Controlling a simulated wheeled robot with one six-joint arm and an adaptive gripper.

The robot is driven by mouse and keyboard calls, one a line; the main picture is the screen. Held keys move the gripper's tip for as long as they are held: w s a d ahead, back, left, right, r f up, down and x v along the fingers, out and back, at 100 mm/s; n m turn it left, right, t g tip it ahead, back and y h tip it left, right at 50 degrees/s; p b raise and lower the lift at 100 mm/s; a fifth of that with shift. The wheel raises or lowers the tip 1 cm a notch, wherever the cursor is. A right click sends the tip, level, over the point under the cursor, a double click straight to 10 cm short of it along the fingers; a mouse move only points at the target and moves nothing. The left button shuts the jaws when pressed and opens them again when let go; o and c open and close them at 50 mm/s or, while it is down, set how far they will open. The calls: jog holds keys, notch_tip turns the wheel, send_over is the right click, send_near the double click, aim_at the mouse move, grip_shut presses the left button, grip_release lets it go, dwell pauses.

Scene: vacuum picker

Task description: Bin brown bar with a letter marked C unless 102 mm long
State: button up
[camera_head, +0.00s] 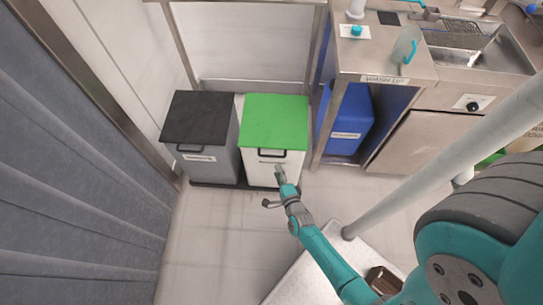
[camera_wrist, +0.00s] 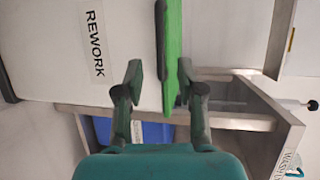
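My gripper (camera_head: 281,178) is in front of the white bin (camera_head: 262,170) with the green lid (camera_head: 275,122). In the wrist view my gripper (camera_wrist: 160,84) has its fingers apart, with nothing seen held. The lid's green edge (camera_wrist: 173,45) and dark handle (camera_wrist: 160,45) lie just beyond the fingertips; I cannot tell whether a finger touches the lid. The lid looks shut. The bin's label (camera_wrist: 95,45) reads REWORK. A small brown object (camera_head: 383,280) lies by the white surface below my arm, partly hidden; no letter is readable, and I cannot tell whether it is a bar.
A grey bin (camera_head: 223,158) with a black lid (camera_head: 200,118) stands to the left. A blue bin (camera_head: 349,118) sits under the steel wash-up counter (camera_head: 385,67) to the right. A grey curtain (camera_head: 75,200) lines the left side. Floor (camera_head: 215,235) before the bins is clear.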

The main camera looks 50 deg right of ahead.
aim_at(272, 156)
jog(key=x, duration=0.9)
jog(key=shift+w, duration=0.15)
grip_shut()
